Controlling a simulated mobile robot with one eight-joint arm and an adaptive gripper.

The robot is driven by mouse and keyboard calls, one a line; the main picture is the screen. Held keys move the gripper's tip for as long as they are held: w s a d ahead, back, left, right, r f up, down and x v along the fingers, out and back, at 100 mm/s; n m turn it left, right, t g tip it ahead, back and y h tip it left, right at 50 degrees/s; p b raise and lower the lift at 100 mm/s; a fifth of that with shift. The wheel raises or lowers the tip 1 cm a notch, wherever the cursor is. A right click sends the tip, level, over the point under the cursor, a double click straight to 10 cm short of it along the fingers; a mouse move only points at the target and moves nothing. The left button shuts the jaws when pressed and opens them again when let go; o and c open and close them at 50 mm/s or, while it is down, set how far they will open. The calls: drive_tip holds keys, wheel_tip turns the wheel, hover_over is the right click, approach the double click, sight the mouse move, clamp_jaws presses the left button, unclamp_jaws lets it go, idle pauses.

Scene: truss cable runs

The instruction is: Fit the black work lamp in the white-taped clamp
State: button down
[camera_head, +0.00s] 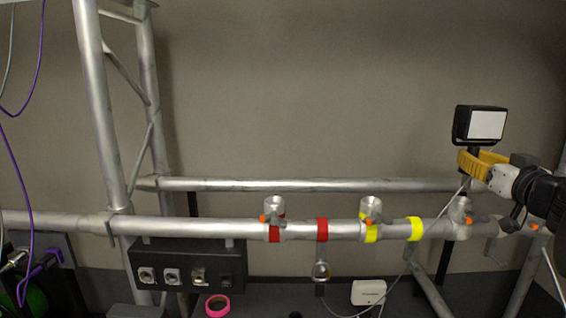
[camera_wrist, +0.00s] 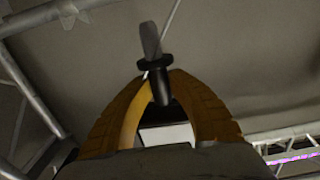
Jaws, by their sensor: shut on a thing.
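The black work lamp (camera_head: 464,124), with a bright white front panel, is upright above the truss rail at right in the head view. My yellow gripper (camera_head: 472,165) is shut on its stem just below the lamp head. In the wrist view my gripper (camera_wrist: 159,88) closes around the black stem (camera_wrist: 154,66), and the white panel (camera_wrist: 168,134) shows between the fingers. A silver clamp (camera_head: 461,210) with an orange knob sits on the rail below the lamp, apart from it. White tape on this clamp cannot be made out clearly against the silver metal.
A red-taped clamp (camera_head: 274,214) and a yellow-taped clamp (camera_head: 371,214) stand farther left on the front rail (camera_head: 345,230). A rear rail (camera_head: 310,185) runs behind. A thin pale cable (camera_head: 408,262) hangs below the gripper. A black socket box (camera_head: 190,254) hangs at left.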

sight(468, 187)
drive_tip(key=shift+f, duration=0.2)
drive_tip(key=shift+f+b, duration=0.8)
drive_tip(key=shift+f+b, duration=1.85)
drive_tip(key=shift+f, duration=0.5)
idle(1.3)
drive_tip(key=c, duration=1.2)
unclamp_jaws()
drive_tip(key=shift+s, duration=0.15)
drive_tip(key=s, duration=1.2)
drive_tip(key=shift+w+f, duration=0.1)
drive_tip(key=shift+f, duration=0.05)
